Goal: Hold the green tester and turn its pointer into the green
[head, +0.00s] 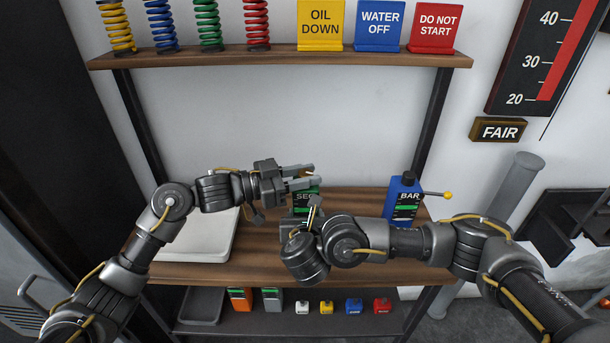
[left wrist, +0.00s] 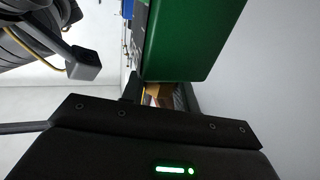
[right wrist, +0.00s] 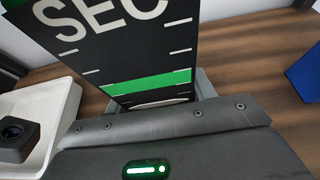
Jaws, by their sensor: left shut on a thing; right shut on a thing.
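The green tester (head: 305,196), marked SEC, stands at the middle of the wooden bench, partly hidden by both arms. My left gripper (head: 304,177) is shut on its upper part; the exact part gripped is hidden. The tester's green body (left wrist: 185,40) is close in front of the palm in the left wrist view. My right gripper (head: 314,207) is low at the tester's front and shut on it. The right wrist view shows its dark face (right wrist: 130,45) with a green band across the scale. A pale bar lies just below that band; I cannot tell if it is the pointer.
The blue BAR tester (head: 405,200), with a black knob and yellow-balled lever, stands to the right. A white tray (head: 190,257) lies to the left. Coloured springs and signs stand on the upper shelf (head: 280,58). Small blocks sit on the lower shelf.

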